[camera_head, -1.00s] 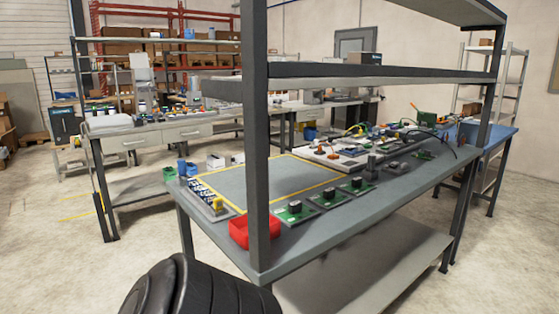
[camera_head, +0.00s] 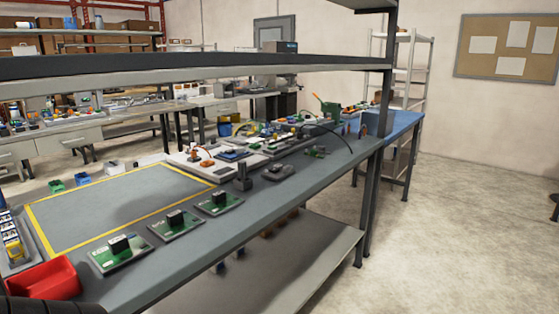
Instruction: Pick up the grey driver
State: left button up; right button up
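I cannot make out a grey driver for certain. A small dark upright device (camera_head: 243,178) stands on the grey workbench (camera_head: 300,195). A low dark grey item (camera_head: 279,171) lies just to its right, too small to identify. Neither of my grippers shows. Only a black ribbed part of my own body cuts into the bottom left corner.
Several green circuit boards with black blocks, one nearest (camera_head: 120,252), line the bench's front edge. A red bin (camera_head: 42,280) sits at the near left. A yellow-bordered area (camera_head: 120,200) is bare. A shelf beam (camera_head: 190,68) crosses above. Open floor (camera_head: 460,230) lies right.

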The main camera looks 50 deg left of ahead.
aim_at(242, 164)
jog(key=i, duration=2.65)
jog(key=u, duration=3.95)
jog(key=i, duration=0.1)
jog(key=z, duration=0.15)
